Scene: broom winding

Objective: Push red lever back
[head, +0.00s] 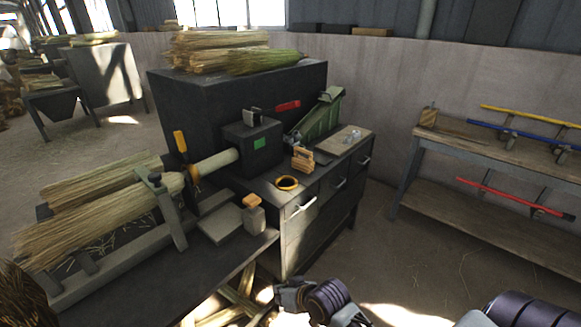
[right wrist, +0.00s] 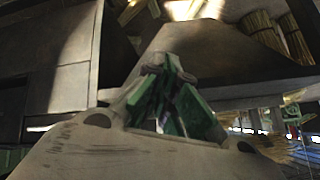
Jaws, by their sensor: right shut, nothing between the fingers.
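The red lever (head: 288,105) shows in the head view as a short red bar at the dark winding machine (head: 250,135), above and right of its block with a green square. My right gripper (head: 287,296) is low at the bottom of the head view, in front of the bench and well apart from the lever. In the right wrist view its green-edged fingers (right wrist: 168,78) come together and hold nothing. The lever cannot be made out in the right wrist view. My left gripper is not in view.
A straw bundle (head: 95,225) lies along the machine's left side. A rack (head: 440,150) with coloured handles stands right. The floor between is clear.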

